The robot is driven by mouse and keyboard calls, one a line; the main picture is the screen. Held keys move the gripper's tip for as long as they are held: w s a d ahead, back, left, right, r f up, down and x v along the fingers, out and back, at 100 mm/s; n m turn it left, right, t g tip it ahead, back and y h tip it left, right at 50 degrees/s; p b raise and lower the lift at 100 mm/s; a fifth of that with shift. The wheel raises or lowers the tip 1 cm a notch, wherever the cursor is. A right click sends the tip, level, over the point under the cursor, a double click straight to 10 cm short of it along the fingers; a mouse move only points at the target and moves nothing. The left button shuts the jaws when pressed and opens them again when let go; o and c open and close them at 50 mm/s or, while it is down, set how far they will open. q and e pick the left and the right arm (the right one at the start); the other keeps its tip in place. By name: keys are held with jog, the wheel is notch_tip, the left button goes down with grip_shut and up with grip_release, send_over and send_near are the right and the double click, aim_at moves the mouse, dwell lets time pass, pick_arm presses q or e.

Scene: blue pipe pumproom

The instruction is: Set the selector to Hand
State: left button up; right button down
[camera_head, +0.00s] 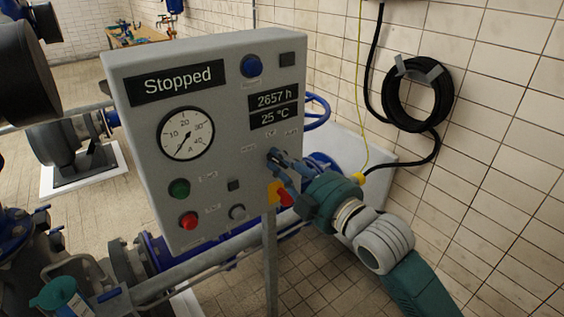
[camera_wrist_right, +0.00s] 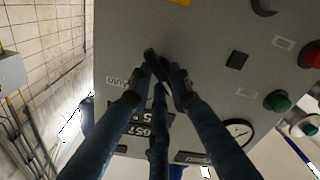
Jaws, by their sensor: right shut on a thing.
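The selector (camera_wrist_right: 150,55) is a small dark knob on the front of the grey control panel (camera_head: 228,105), at the panel's right side. My right gripper (camera_head: 276,160) reaches in from the lower right, and its blue fingers are shut on the selector. In the right wrist view, the fingertips (camera_wrist_right: 163,72) close around the knob from several sides. Small labels surround the knob; one reads Auto (camera_wrist_right: 117,82). The fingers cover much of the knob, so I cannot tell which label it points to. My left gripper is not in view.
The panel has a Stopped display (camera_head: 178,81), a gauge (camera_head: 185,133), a green button (camera_head: 179,188) and a red button (camera_head: 188,220). A red stop button (camera_head: 284,197) on yellow sits just below my fingers. A black hose coil (camera_head: 417,93) hangs on the tiled wall.

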jog(key=shift+r, duration=0.15)
jog(key=c, duration=1.7)
grip_release()
jog(key=shift+o, duration=0.2)
jog(key=shift+d, duration=0.1)
jog(key=v, duration=1.2)
jog(key=shift+w, duration=0.1)
